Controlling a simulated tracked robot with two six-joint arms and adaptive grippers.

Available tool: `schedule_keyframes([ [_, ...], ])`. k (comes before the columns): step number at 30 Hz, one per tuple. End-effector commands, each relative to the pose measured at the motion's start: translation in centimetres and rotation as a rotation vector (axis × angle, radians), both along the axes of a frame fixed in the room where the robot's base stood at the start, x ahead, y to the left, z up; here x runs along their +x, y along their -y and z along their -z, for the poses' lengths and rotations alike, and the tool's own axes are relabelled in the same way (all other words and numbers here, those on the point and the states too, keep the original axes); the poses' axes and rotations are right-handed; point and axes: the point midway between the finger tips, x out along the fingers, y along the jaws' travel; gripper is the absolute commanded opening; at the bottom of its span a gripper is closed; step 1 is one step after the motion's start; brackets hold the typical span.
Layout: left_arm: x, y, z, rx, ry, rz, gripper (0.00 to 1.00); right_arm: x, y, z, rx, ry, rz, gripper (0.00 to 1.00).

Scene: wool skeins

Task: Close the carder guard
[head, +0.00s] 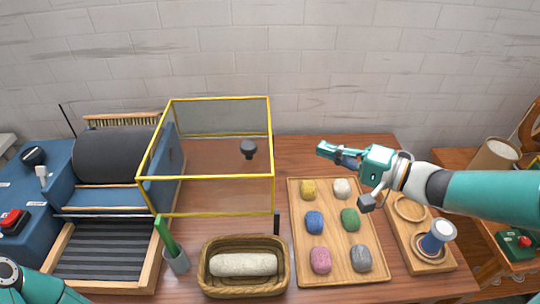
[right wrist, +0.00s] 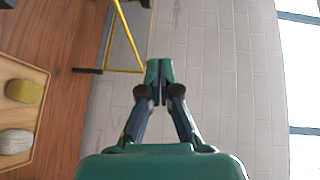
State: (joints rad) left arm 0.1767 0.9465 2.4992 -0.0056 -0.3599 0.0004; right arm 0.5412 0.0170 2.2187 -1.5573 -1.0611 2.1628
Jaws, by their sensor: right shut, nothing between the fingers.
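The carder guard (head: 206,178) is a clear box with a yellow frame. It stands open to the right of the carder's dark drum (head: 115,155), leaving the drum uncovered. A dark round knob (head: 248,149) sits on the guard's right part. My right gripper (head: 322,149) is shut and empty, to the right of the guard and apart from it, above the back of the wooden tray. In the right wrist view its closed fingertips (right wrist: 159,65) are near part of the yellow frame (right wrist: 127,38). My left gripper is out of view; only part of that arm shows at the lower left.
A wooden tray (head: 293,235) holds several coloured wool pieces. A wicker basket (head: 243,285) with a pale roll and a cup (head: 177,262) with a green tool stand in front of the guard. A board (head: 427,265) with a spool is at right; the wall is behind.

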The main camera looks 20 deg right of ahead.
Motion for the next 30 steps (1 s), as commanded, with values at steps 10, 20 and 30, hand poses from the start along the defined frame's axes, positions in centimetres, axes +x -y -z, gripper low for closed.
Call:
schedule_keyframes([
  [10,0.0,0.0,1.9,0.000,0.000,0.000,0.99,0.8,-0.6,2.0,0.001,0.000,0.001,0.00],
  [20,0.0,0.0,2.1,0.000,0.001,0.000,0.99,5.5,-4.3,2.6,0.001,-0.001,0.000,0.00],
  [30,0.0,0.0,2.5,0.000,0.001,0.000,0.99,8.1,-8.7,3.1,0.001,0.000,0.004,0.00],
])
